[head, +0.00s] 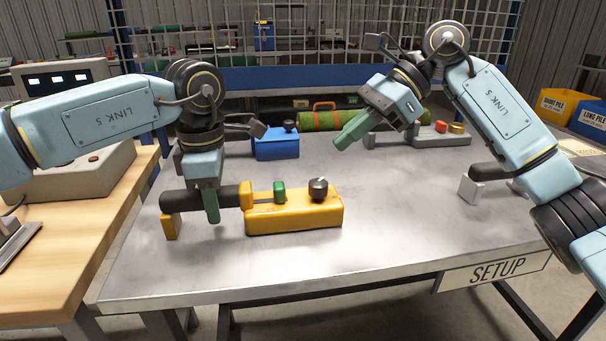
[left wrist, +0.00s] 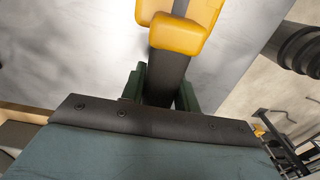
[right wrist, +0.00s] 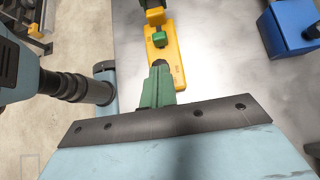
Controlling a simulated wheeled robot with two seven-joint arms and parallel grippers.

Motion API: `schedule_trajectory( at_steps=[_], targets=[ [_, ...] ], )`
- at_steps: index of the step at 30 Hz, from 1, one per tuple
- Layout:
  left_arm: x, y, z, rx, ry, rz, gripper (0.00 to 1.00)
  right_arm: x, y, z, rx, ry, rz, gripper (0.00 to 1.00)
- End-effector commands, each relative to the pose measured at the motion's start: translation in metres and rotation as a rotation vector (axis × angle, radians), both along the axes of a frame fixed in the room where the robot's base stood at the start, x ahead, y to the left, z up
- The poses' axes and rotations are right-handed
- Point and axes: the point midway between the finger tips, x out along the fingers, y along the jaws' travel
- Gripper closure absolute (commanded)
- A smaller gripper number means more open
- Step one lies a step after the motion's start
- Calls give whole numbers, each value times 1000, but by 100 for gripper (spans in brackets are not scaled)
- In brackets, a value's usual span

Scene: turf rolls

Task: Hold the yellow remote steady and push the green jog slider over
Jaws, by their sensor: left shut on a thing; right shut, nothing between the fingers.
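The yellow remote (head: 295,217) lies on the metal table, with a black grip bar at its left end. The green jog slider (head: 279,191) stands in a slot on its top, left of a black knob (head: 318,188). My left gripper (head: 211,205) is shut on the black grip, which also shows between its fingers in the left wrist view (left wrist: 166,75). My right gripper (head: 350,132) is shut and empty, in the air above and behind the remote's right side. The right wrist view shows its green fingers (right wrist: 157,85) together, with the slider (right wrist: 160,39) beyond them.
A blue box with a black knob (head: 276,144) stands behind the remote. A green roll (head: 322,118) lies at the back. A grey unit with red and yellow buttons (head: 428,134) sits back right. The table's (head: 400,220) front right area is clear.

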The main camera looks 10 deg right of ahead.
Motion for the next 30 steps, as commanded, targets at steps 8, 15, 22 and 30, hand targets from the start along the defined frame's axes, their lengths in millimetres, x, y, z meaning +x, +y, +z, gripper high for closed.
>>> schedule_trajectory(
  at_steps=[8,15,22,30],
  targets=[
    [-2,0,-6,7,11,-3,100,0,11,-10,1,1,1,100],
    [-2,0,-6,7,11,-4,100,-1,43,-39,2,3,3,100],
    [-2,0,-6,7,11,-4,100,-1,68,-61,2,2,1,100],
    [-2,0,-6,7,11,-4,100,0,75,-68,2,0,-1,100]
  ],
)
